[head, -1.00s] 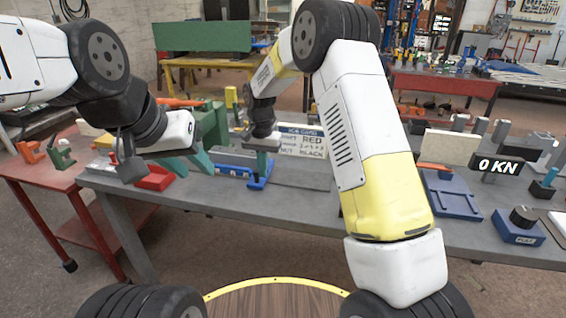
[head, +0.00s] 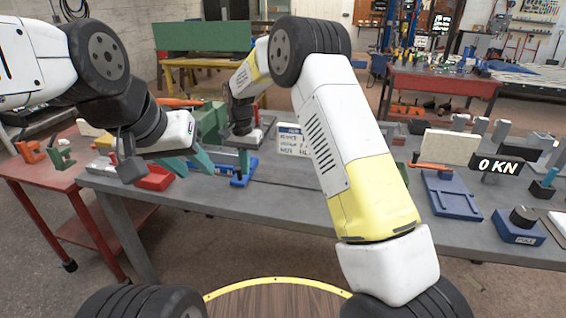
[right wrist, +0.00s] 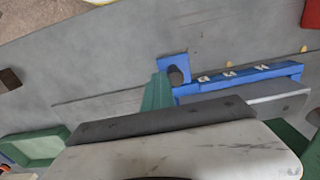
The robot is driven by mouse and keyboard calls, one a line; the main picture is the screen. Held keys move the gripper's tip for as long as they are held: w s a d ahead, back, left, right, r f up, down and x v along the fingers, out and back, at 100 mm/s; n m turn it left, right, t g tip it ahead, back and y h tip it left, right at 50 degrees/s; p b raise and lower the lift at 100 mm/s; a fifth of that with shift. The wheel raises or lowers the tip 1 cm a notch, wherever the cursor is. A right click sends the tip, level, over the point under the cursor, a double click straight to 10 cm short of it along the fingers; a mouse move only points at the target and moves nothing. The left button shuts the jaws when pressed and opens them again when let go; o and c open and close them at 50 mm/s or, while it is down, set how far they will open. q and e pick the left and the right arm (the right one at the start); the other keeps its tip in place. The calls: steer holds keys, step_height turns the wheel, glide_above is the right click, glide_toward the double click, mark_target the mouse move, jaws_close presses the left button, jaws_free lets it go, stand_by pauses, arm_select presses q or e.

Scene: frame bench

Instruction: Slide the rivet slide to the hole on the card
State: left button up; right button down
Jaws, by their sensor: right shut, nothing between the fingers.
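The rivet slide is a blue block with a dark round peg or hole; it shows in the right wrist view (right wrist: 174,70) at the left end of a blue rail (right wrist: 240,77) with white marks. In the head view the blue slide (head: 239,181) is low by my right fingers. My right gripper (head: 243,163) is shut and empty, pointing down at the slide. In the right wrist view a teal finger (right wrist: 157,93) is right beside the block; contact is unclear. The card (head: 292,141) stands behind, its lettering too small to read.
A red tray (head: 154,178) lies below my left gripper. A blue fixture (head: 450,194) and a 0 KN display (head: 497,166) stand at the right of the grey bench (head: 290,205). My right arm crosses the bench, hiding part of it.

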steer(key=shift+w+a, duration=0.35)
steer(key=shift+a, duration=0.9)
steer(key=shift+w+a, duration=0.4)
steer(key=shift+a, duration=0.9)
steer(key=shift+w+a, duration=0.35)
steer(key=shift+a, duration=0.9)
steer(key=shift+s+d, duration=0.2)
steer(key=shift+d, duration=0.55)
step_height(320, 180, up, 7)
